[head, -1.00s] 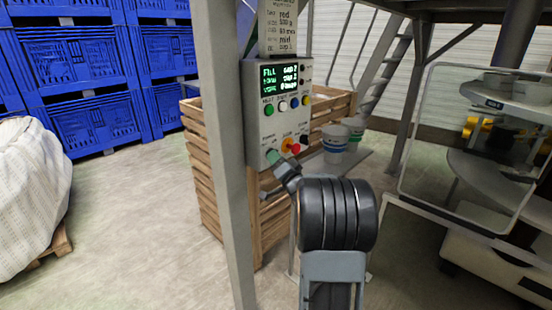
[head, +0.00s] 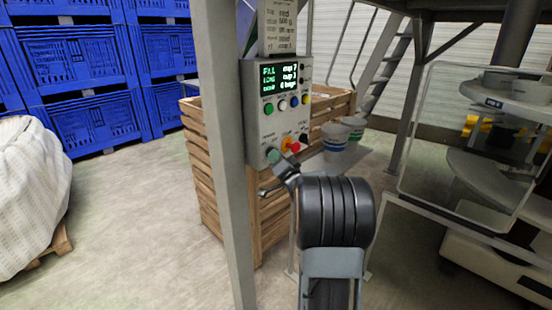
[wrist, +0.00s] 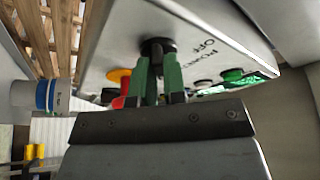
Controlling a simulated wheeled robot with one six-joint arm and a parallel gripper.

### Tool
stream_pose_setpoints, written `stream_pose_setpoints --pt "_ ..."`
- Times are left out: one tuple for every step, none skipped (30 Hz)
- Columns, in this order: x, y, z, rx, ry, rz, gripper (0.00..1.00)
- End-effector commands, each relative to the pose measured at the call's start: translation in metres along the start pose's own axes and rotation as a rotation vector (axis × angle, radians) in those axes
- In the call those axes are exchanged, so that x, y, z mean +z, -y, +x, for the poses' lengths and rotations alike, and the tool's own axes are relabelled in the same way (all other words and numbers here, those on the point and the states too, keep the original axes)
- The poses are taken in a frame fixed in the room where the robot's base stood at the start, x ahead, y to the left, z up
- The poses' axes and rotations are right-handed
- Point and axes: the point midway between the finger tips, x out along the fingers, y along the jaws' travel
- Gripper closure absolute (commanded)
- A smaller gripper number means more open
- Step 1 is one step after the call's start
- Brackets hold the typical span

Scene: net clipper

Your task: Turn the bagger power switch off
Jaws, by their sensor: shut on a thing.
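The bagger's grey control panel (head: 256,120) hangs on a post, with a lit display above rows of buttons. In the wrist view, the black power switch knob (wrist: 157,46) sticks out of the panel face, beside the lettering POWER and OFF. My gripper (wrist: 158,68) has its two green fingers on either side of this knob and is shut on it. In the head view my gripper (head: 275,158) is at the panel's lower left and hides the knob. I cannot tell the knob's exact setting.
A red button on a yellow base (head: 289,146) sits right beside my gripper. The grey post (head: 226,150) stands just left of the panel. A wooden crate (head: 210,170) is behind it, with white cups (head: 335,137) to the right. Open floor lies at the left.

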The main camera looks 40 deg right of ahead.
Motion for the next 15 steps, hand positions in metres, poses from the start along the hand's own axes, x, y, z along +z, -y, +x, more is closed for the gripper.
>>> stream_pose_setpoints --pt "0.0000 0.0006 0.0006 -0.003 0.000 -0.002 1.00" --pt "0.0001 0.0004 0.0005 -0.003 0.000 -0.004 1.00" --pt "0.0004 0.0001 0.0004 -0.005 0.000 -0.008 1.00" --pt "0.0007 -0.0002 0.0003 -0.008 0.000 -0.013 1.00" --pt "0.0010 -0.0005 0.0002 -0.010 0.000 -0.019 1.00" --pt "0.0015 -0.0011 0.0000 -0.015 0.000 -0.030 1.00" --pt "0.0019 -0.0015 -0.0002 -0.020 0.000 -0.041 1.00" --pt "0.0021 -0.0020 -0.0003 -0.025 -0.001 -0.054 1.00" --pt "0.0023 -0.0026 -0.0004 -0.033 -0.002 -0.073 1.00" --pt "0.0026 -0.0032 -0.0005 -0.040 -0.002 -0.089 1.00" --pt "0.0030 -0.0038 -0.0007 -0.048 -0.002 -0.109 1.00" --pt "0.0035 -0.0047 -0.0010 -0.059 -0.002 -0.135 1.00" --pt "0.0036 -0.0052 -0.0011 -0.068 -0.002 -0.157 1.00" --pt "0.0036 -0.0056 -0.0011 -0.078 -0.003 -0.181 1.00" --pt "0.0040 -0.0061 -0.0013 -0.091 -0.002 -0.214 1.00"
